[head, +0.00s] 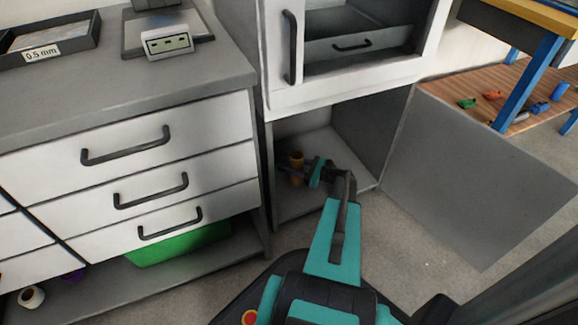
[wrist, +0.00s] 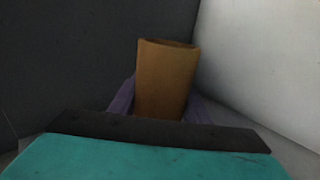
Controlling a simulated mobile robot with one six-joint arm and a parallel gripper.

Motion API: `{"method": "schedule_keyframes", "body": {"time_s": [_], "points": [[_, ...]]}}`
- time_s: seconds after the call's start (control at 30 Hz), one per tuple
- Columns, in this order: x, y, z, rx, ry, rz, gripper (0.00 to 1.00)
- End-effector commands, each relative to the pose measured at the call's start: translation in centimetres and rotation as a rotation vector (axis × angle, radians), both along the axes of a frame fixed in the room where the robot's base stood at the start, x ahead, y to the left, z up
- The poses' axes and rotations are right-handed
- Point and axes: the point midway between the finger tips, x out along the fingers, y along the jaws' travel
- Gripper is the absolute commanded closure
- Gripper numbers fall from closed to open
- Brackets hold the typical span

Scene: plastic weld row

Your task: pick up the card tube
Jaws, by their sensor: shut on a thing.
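The card tube (head: 296,159) is a small brown cylinder, standing upright inside the open lower compartment (head: 320,142) of the white cabinet. My gripper (head: 297,170) reaches into that compartment and is shut on the tube. In the wrist view the tube (wrist: 166,80) stands upright between the two purplish fingers (wrist: 161,98), with its open top rim showing. Its lower part is hidden behind my gripper's dark and teal body. I cannot tell whether its base touches the compartment floor.
Compartment walls stand close around my gripper. The grey door (head: 480,180) is swung open to the right. A drawer unit (head: 130,160) stands to the left, with a green bin (head: 180,245) beneath. Above is an open compartment with a drawer (head: 350,45). Grey floor lies in front.

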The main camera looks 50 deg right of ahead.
Motion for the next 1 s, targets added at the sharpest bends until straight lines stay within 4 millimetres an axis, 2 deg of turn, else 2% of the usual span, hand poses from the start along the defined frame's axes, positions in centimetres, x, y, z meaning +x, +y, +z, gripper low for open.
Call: {"method": "schedule_keyframes", "body": {"time_s": [0.5, 0.7, 1.0], "points": [[0.0, 0.1, 7.7, -0.002, -0.001, 0.0, 0.79], [0.0, 0.0, 8.9, 0.0, 0.0, 0.0, 0.79], [0.0, 0.0, 9.0, 0.0, 0.0, 0.001, 0.79]]}}
